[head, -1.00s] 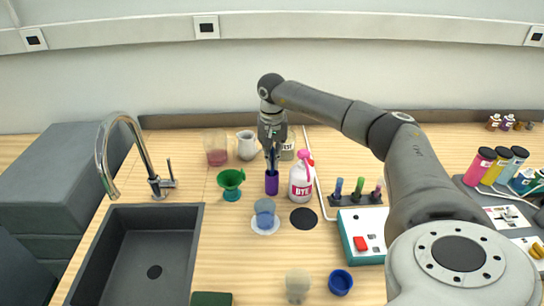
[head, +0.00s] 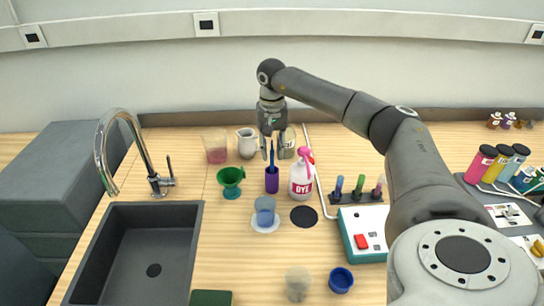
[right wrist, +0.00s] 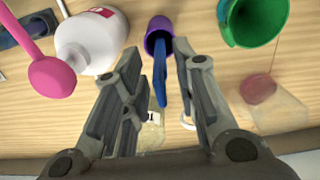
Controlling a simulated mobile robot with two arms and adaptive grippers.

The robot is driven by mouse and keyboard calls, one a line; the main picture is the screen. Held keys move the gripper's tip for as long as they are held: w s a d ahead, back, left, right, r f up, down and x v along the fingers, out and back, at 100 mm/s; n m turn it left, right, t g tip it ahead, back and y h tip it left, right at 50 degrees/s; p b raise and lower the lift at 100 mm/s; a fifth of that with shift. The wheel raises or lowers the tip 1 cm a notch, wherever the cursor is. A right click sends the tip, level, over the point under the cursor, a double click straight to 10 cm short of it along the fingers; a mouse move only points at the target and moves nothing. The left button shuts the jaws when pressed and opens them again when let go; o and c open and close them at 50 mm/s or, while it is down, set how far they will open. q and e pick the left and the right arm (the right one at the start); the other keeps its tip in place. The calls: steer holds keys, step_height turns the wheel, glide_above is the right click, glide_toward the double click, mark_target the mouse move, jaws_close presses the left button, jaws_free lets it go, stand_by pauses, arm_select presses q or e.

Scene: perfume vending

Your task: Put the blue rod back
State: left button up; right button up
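The blue rod (head: 271,155) stands in a purple cup (head: 272,181) on the table, its lower end hidden inside the cup. In the right wrist view the blue rod (right wrist: 158,75) leans out of the purple cup (right wrist: 159,34). My right gripper (head: 272,155) is over the cup with its fingers spread, and the rod's upper part shows between or just beside them. The right wrist view shows a clear gap between the fingers (right wrist: 155,85), with the rod not clamped. My left gripper is not in view.
A white dye bottle with a pink top (head: 301,180) stands close right of the cup. A green funnel-shaped cup (head: 231,180) is at its left. A blue-filled beaker (head: 265,211) is in front. A rack of coloured tubes (head: 354,197) stands further right.

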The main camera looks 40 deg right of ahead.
step_height(320, 180, up, 9)
steer(key=shift+r+b, duration=0.2)
steer(key=shift+b, duration=0.5)
steer(key=shift+f, duration=0.1)
